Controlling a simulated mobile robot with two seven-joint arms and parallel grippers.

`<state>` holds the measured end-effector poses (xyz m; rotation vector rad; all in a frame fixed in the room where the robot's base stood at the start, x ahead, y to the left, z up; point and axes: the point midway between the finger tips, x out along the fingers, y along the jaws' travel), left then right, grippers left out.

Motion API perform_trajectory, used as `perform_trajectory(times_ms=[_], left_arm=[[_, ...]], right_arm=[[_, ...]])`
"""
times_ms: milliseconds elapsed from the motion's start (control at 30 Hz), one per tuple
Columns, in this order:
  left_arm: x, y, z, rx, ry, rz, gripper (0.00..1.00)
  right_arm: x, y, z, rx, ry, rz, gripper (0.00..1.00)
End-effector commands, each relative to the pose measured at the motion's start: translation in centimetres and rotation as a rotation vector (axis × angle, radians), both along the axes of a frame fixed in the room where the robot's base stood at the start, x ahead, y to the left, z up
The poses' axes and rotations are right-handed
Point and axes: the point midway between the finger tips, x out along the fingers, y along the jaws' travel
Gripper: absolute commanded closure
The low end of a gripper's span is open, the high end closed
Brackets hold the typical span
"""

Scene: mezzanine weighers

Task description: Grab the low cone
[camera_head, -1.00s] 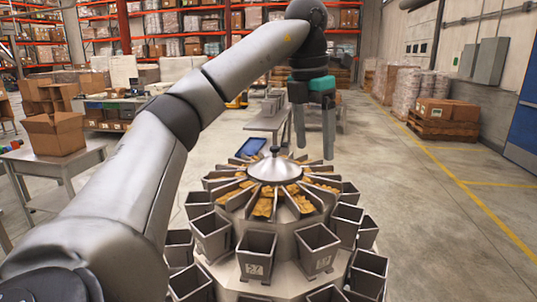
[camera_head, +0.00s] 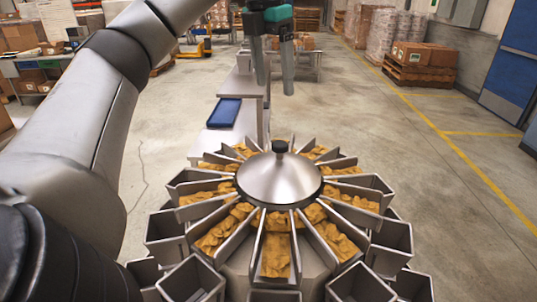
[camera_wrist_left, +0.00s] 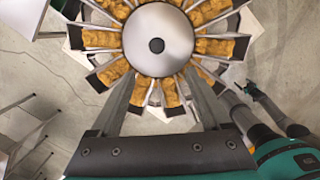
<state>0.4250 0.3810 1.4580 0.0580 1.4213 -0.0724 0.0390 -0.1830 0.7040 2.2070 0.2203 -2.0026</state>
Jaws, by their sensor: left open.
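The low cone (camera_head: 280,179) is a shiny silver lid with a dark knob on top, at the centre of the round weigher. In the left wrist view the cone (camera_wrist_left: 158,55) shows from above, round, with its knob near the middle. My left gripper (camera_head: 275,88) is open and empty. In the head view it hangs fingers-down, apart from the cone and higher in the picture. In the left wrist view its two fingers (camera_wrist_left: 160,80) are spread and point toward the cone's near edge. My right gripper is not in view.
Metal troughs with orange-brown pieces (camera_head: 276,255) ring the cone, with open steel buckets (camera_head: 192,279) around them. A grey table with a blue tray (camera_head: 224,112) stands behind. Boxes on a pallet (camera_head: 418,68) stand at the far right. The floor at right is clear.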

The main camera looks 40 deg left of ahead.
Motion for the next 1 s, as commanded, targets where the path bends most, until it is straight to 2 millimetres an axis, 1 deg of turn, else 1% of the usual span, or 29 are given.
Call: perform_trajectory(times_ms=[67,167,267,300,533,600,867,1000], left_arm=[[0.0,-0.1,-0.3,0.000,0.001,-0.002,0.19],[0.2,-0.1,-1.5,0.000,0.002,-0.002,0.19],[0.4,-0.1,-3.4,0.000,0.005,-0.001,0.19],[0.5,0.0,-4.1,0.002,0.007,0.000,0.19],[1.2,0.0,-8.3,0.001,0.003,0.000,0.19],[1.4,-0.1,-9.1,0.001,0.002,0.000,0.19],[1.7,0.1,-10.9,0.000,0.003,0.001,0.19],[2.2,0.4,-12.8,0.001,0.005,0.001,0.19]], right_arm=[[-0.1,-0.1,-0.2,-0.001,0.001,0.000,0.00],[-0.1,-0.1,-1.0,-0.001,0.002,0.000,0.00],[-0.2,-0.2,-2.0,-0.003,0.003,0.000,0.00],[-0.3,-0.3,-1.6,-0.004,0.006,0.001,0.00],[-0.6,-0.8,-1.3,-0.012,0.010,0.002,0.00],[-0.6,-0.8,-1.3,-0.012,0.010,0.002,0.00],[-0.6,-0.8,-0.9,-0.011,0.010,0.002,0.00],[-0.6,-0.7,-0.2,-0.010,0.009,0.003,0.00]])
